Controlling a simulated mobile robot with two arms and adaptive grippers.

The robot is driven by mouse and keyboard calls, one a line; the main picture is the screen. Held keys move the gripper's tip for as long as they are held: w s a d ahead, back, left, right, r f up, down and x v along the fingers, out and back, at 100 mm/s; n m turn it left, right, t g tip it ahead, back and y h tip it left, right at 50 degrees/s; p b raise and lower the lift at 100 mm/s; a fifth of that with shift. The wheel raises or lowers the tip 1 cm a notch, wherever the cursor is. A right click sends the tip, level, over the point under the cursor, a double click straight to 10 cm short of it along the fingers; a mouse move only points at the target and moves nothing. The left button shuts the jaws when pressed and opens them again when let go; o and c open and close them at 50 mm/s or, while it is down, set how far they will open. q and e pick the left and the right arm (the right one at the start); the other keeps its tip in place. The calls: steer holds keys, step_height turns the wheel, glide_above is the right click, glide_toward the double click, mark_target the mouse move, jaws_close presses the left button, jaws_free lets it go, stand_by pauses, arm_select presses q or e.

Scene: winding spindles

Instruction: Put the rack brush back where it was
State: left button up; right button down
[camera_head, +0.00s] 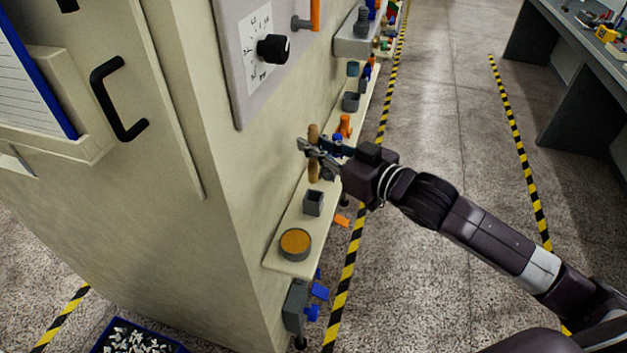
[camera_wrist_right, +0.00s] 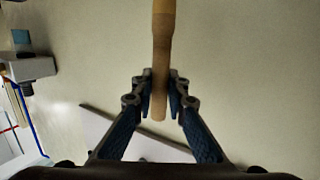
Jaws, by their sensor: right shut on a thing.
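The rack brush shows as a wooden handle (camera_head: 314,172), held roughly upright beside the cabinet wall. It also shows in the right wrist view (camera_wrist_right: 162,40), running from the top edge down between the fingers. My right gripper (camera_head: 315,151) is shut on this handle, above the narrow shelf; its fingers also show in the right wrist view (camera_wrist_right: 161,92). I cannot make out the bristles. A small dark square cup (camera_head: 313,203) stands on the shelf, below the handle in the picture, with a gap between them. My left gripper is out of view.
The narrow shelf (camera_head: 280,262) carries a round orange-topped tin (camera_head: 295,243) at its near end. Orange and blue parts (camera_head: 345,126) lie farther along. The cabinet wall (camera_head: 225,210) is close on the left. A blue bin (camera_head: 140,340) stands on the floor. The aisle right is clear.

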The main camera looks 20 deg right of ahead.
mark_target(316, 181)
step_height(316, 181, down, 10)
stand_by(0.4)
steer(key=c, duration=1.9)
jaws_free()
steer(key=shift+f, duration=0.1)
steer(key=shift+s, duration=0.1)
steer(key=b+v, duration=0.1)
steer(key=v, duration=1)
steer(key=shift+s+d, duration=0.2)
steer(key=shift+s, duration=0.15)
